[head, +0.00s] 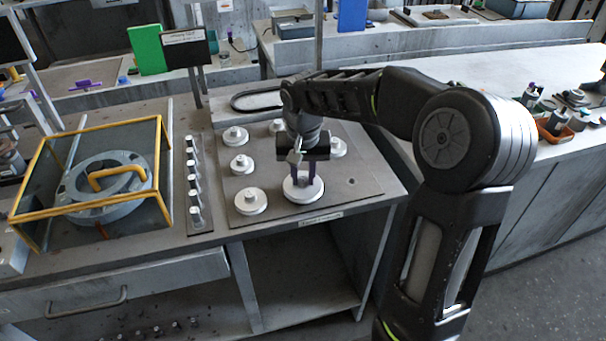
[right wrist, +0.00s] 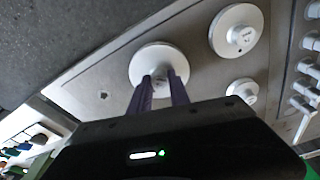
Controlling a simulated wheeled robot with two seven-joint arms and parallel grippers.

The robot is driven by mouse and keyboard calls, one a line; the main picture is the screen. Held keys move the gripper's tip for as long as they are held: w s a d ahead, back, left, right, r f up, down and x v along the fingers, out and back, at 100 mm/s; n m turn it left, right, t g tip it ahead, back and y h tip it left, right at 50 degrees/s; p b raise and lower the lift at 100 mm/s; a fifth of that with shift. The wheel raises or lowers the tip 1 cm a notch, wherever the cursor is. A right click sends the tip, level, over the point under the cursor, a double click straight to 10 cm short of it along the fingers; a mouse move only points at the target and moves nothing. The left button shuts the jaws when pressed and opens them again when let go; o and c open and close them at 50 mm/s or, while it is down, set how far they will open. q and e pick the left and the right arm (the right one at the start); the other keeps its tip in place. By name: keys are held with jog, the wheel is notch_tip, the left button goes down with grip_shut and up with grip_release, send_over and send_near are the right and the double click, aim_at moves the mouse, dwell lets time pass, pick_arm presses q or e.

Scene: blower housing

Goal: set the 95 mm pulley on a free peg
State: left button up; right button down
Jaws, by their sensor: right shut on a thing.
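My right gripper (head: 307,170) is over the front of a grey board (head: 350,185), its purple fingers pointing down. It is shut on the hub of a white round pulley (head: 303,191); in the right wrist view the fingers (right wrist: 159,88) close around the hub of this pulley (right wrist: 158,58). The pulley lies flat at or just above the board; I cannot tell whether it touches. Another large white pulley (head: 250,201) sits to its left, with smaller ones (head: 241,164) behind. No bare peg shows clearly, and size marks are unreadable. My left gripper is out of view.
A narrow strip (head: 208,215) with several small upright metal parts lies left of the board. Further left, a yellow-edged clear box (head: 90,205) covers a grey ring-shaped housing (head: 115,180). A black sign (head: 186,47) stands behind.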

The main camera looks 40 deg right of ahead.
jog(key=shift+f, duration=0.15)
jog(key=shift+f+b, duration=0.35)
jog(key=shift+b, duration=0.1)
dwell(0.3)
jog(key=c, duration=1.1)
grip_release()
jog(key=shift+c, duration=0.2)
jog(key=shift+r, duration=0.15)
jog(key=shift+r+p, duration=0.9)
jog(key=shift+r, duration=0.25)
